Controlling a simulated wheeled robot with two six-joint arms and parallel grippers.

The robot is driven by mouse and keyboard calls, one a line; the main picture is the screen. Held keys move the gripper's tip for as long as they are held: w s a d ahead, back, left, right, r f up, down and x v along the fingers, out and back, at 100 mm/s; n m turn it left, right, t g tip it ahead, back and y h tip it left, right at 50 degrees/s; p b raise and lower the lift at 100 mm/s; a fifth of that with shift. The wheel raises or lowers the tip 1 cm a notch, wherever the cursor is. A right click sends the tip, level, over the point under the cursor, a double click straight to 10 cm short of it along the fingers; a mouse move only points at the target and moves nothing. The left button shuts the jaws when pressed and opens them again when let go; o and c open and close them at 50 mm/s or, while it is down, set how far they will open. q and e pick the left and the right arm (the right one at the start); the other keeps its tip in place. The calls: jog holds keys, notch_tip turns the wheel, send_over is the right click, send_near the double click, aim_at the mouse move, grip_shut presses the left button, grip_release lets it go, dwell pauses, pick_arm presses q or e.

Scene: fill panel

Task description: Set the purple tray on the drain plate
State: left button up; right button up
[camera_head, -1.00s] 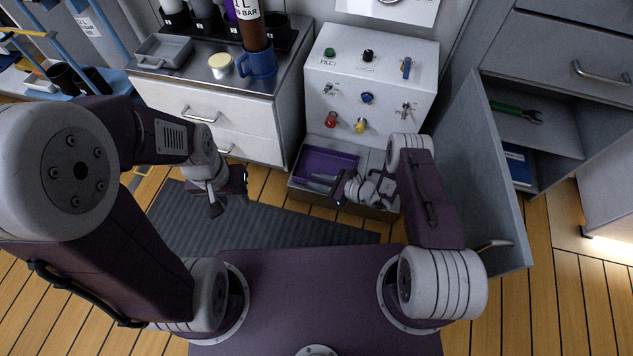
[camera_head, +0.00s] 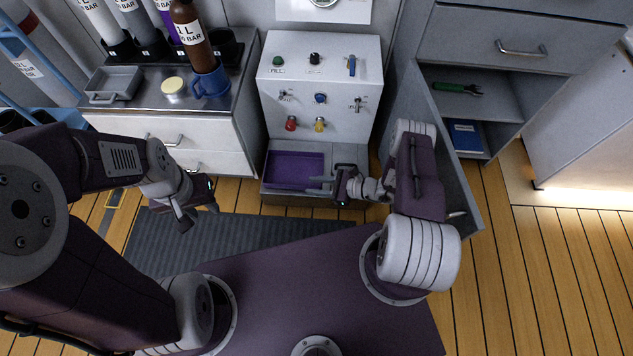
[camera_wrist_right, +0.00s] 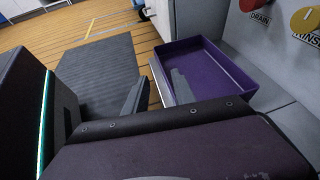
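The purple tray (camera_head: 293,183) lies level and empty on the left part of the grey ledge (camera_head: 345,158) at the foot of the fill panel. I cannot tell a separate drain plate from this ledge. My right gripper (camera_head: 320,185) is at the tray's right end, with its fingers pointing left. In the right wrist view the fingers (camera_wrist_right: 157,92) are apart, with the tray's wall (camera_wrist_right: 160,80) appearing between them; contact is not clear. My left gripper (camera_head: 200,214) is open and empty above the dark mat, left of the tray.
The fill panel (camera_head: 320,95) with knobs stands behind the tray. An open cabinet door (camera_head: 455,160) is close to my right arm. The floor mat (camera_head: 240,245) is clear.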

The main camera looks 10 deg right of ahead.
jog(key=s+r+n+g+h, duration=0.2)
jog(key=s+r+n+g, duration=0.3)
jog(key=r, duration=0.3)
jog(key=s+r+n+g+h, duration=0.2)
jog(key=s+r+n+g, duration=0.15)
jog(key=r+n, duration=0.4)
jog(key=s+d+r+n+t+h, duration=0.1)
jog(key=s+d+r+n+h, duration=0.1)
jog(key=r+n, duration=0.3)
jog(key=s+d+r+n+t+h, duration=0.2)
jog(key=d+r+n+h, duration=0.2)
jog(key=r, duration=0.3)
jog(key=shift+s+d+n+h, duration=0.15)
jog(key=shift+n+h, duration=0.6)
jog(key=shift+h, duration=0.05)
jog(key=shift+r, duration=0.1)
